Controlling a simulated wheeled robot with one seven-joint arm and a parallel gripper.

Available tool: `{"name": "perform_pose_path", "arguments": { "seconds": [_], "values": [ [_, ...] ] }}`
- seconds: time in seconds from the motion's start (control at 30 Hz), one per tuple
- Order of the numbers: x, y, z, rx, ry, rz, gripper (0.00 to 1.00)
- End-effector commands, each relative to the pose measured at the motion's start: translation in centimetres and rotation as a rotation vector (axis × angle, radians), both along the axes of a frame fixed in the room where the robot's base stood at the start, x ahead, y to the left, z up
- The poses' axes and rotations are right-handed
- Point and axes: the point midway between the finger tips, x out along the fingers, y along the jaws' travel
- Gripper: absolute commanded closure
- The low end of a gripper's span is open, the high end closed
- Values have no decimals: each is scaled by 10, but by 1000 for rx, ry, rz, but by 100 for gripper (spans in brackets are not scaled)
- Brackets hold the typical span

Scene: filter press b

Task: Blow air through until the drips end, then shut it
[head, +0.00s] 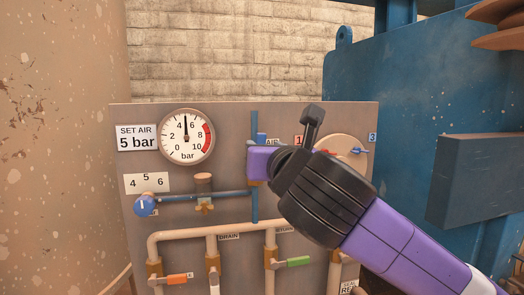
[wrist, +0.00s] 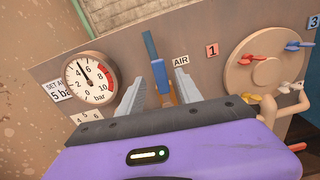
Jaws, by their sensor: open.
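The grey valve panel (head: 240,115) carries a round gauge (head: 187,136) with its needle near 5; the gauge also shows in the wrist view (wrist: 90,82). A "SET AIR 5 bar" label (head: 136,138) is beside it. A blue knob (head: 145,205) sits below the 4-5-6 scale. In the wrist view a blue lever (wrist: 153,58) stands upright near the "AIR" label (wrist: 180,61). My gripper (wrist: 160,75) is open, with its grey fingers on either side of the lever; contact is unclear. In the head view my gripper (head: 258,163) hides the air valve. No drips are visible.
Below are pipes with an orange lever (head: 177,279), a white lever (head: 214,287) and a green lever (head: 298,261). A round disc (wrist: 268,65) with several coloured levers is right of the air valve. Large blue machinery (head: 430,70) stands at right, a tan rounded wall (head: 60,130) at left.

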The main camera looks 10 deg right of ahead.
Motion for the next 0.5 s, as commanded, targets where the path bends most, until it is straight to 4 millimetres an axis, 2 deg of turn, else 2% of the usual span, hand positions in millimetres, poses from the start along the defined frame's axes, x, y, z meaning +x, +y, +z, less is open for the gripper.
{"name": "perform_pose_path", "arguments": {
  "seconds": [0.1,0.2,0.5],
  "values": [
    [-17,0,-1,0,-2,0,58],
    [-25,0,-1,0,0,0,58],
    [-29,0,0,0,1,-1,58]
  ]
}}
